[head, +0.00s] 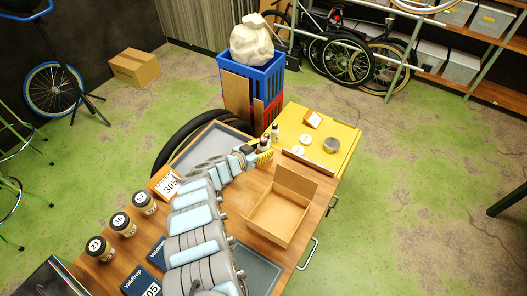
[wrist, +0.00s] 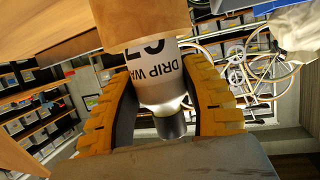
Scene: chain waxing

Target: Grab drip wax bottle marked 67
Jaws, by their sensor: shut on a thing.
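A drip wax bottle (wrist: 155,85) with a white label fills the middle of the wrist view. Its label shows "DRIP WA" and part of a number whose last digit looks like 7; the rest is hidden. Its narrow neck and dark cap (wrist: 170,124) point down in the picture. My gripper (wrist: 160,92) is shut on it, one yellow finger on each side. In the head view my gripper (head: 260,157) is at the near edge of the yellow tray, with a small white bottle (head: 265,143) at its fingers. Another small bottle (head: 275,131) stands just behind.
An open cardboard box (head: 281,206) stands right of my arm. Several numbered cups (head: 122,224) stand left. A blue crate (head: 252,80) rises behind the table.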

